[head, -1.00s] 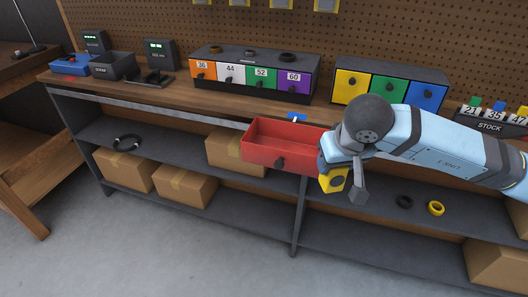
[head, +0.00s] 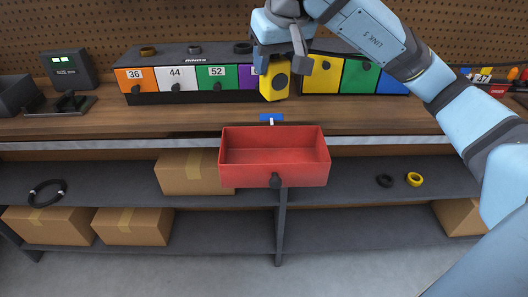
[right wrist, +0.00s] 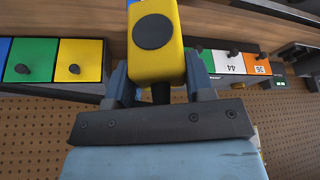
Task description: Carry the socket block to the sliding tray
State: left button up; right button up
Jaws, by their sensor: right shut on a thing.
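The socket block is a yellow block with a dark round spot (head: 276,87). My right gripper (head: 277,62) is shut on it and holds it up, in the picture above the bench top and the tray. In the right wrist view the block (right wrist: 170,62) sits between the two fingers. The sliding tray is an open red box (head: 240,175) with a dark knob, at the bench's front edge. It looks empty; part of its floor is hidden by the front wall. My left gripper is not in view.
A row of numbered drawers (head: 176,88) and a row of yellow, green and blue drawers (head: 357,75) stand at the back of the bench (head: 180,124). A blue tab (head: 271,118) is behind the tray. Cardboard boxes (head: 132,226) and rings (head: 414,179) lie on lower shelves.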

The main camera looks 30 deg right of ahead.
pick_arm(q)
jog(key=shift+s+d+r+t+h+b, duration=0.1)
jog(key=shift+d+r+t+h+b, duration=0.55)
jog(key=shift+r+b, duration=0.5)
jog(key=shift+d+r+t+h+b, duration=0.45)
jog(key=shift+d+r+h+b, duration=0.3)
jog(key=shift+b, duration=0.65)
pick_arm(e)
jog(key=shift+s+f, duration=0.2)
jog(key=shift+f, duration=9.15)
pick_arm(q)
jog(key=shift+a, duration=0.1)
pick_arm(e)
jog(key=shift+f, duration=0.2)
jog(key=o, duration=1.1)
jog(key=shift+r, duration=0.1)
